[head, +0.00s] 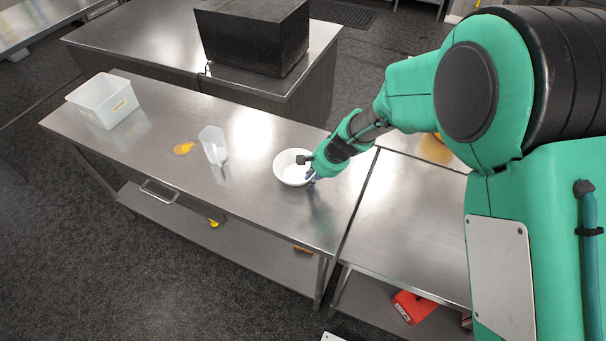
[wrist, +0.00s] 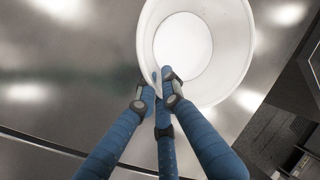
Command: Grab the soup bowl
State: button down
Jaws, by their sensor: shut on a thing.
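The soup bowl (head: 288,168) is white and round, and it is on or just above the steel table near its right end. It also shows from above in the wrist view (wrist: 234,62), looking empty. My gripper (wrist: 160,82) has its blue fingers closed on the bowl's near rim, with the rim wall between the fingertips. In the head view my gripper (head: 311,174) is at the bowl's right side, partly hidden by my green arm. I cannot tell whether the bowl touches the table.
On the same steel table (head: 255,214) stand a clear measuring jug (head: 213,146), an orange-yellow item (head: 184,147) and a white bin (head: 103,101) at the far left. A black box (head: 253,38) is on the table behind. The table's front middle is clear.

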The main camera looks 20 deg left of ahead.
jog(key=shift+r, duration=0.3)
jog(key=shift+r+p, duration=0.45)
jog(key=shift+r, duration=1.2)
jog(key=shift+s+d+f, duration=0.1)
jog(key=shift+s+d, duration=0.1)
jog(key=shift+s, duration=0.1)
jog(key=shift+s+d+r, duration=0.25)
jog(key=shift+s+d, duration=1.3)
jog(key=shift+s, duration=0.4)
jog(key=shift+s+d+r, duration=0.2)
jog(key=shift+s+d, duration=1.35)
jog(key=shift+s, duration=0.45)
jog(key=shift+s+d+r, duration=0.25)
jog(key=shift+s+d, duration=1.3)
jog(key=shift+s, duration=0.4)
jog(key=shift+s+d, duration=0.1)
